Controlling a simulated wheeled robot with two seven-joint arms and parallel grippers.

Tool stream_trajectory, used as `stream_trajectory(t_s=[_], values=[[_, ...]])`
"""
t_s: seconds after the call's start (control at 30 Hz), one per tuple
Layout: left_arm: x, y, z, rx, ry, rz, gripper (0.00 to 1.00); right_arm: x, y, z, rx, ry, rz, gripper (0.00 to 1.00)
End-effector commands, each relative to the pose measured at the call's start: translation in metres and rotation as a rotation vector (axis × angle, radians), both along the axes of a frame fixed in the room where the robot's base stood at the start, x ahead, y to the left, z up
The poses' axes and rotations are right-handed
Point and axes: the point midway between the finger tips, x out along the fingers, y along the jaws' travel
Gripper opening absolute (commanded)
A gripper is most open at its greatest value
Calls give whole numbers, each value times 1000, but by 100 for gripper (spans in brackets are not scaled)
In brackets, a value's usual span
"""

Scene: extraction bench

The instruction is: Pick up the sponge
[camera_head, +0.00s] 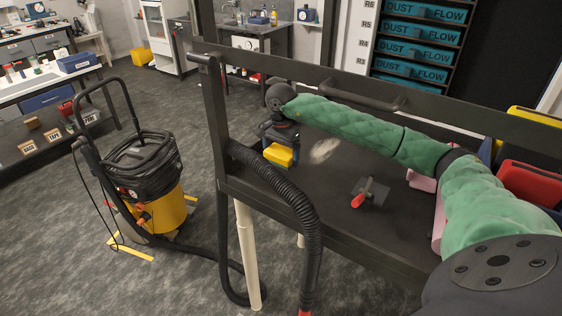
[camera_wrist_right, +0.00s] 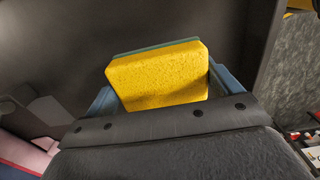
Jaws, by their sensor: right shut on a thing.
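The sponge (camera_head: 279,155) is a yellow block, seen near the left end of the dark bench top. In the right wrist view the sponge (camera_wrist_right: 158,78) shows a yellow face with a green layer along its far edge. My right gripper (camera_head: 281,146) is shut on it, with a blue finger on each side of the sponge in the wrist view (camera_wrist_right: 160,88). I cannot tell whether the sponge touches the bench top. My left gripper is not in view.
The bench (camera_head: 330,205) has a raised dark frame and a black hose (camera_head: 290,190) over its front edge. A red-handled tool (camera_head: 362,194) and a pale dusty patch (camera_head: 323,150) are on its top. A yellow-black vacuum (camera_head: 150,185) stands on the floor at left.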

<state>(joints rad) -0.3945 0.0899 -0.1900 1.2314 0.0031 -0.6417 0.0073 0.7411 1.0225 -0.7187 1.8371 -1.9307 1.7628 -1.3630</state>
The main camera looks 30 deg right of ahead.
Motion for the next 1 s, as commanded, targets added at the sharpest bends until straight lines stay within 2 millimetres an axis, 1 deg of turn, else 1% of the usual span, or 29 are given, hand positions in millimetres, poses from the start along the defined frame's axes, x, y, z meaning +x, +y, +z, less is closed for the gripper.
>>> stream_trajectory(t_s=[0.03,0.07,0.13,0.3,0.5,0.7,1.0], values=[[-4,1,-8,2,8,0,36,-4,-9,4,-4,-1,-3,68],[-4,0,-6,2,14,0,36,-7,-14,6,-5,-1,-3,68],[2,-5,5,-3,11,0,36,-14,-25,14,-4,-1,-4,68],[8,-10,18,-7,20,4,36,-30,-52,33,-4,-1,-3,68],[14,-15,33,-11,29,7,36,-47,-79,52,-3,-1,-3,68],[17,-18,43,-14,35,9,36,-56,-95,64,-2,0,-2,68],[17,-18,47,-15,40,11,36,-60,-101,69,0,0,0,68]])
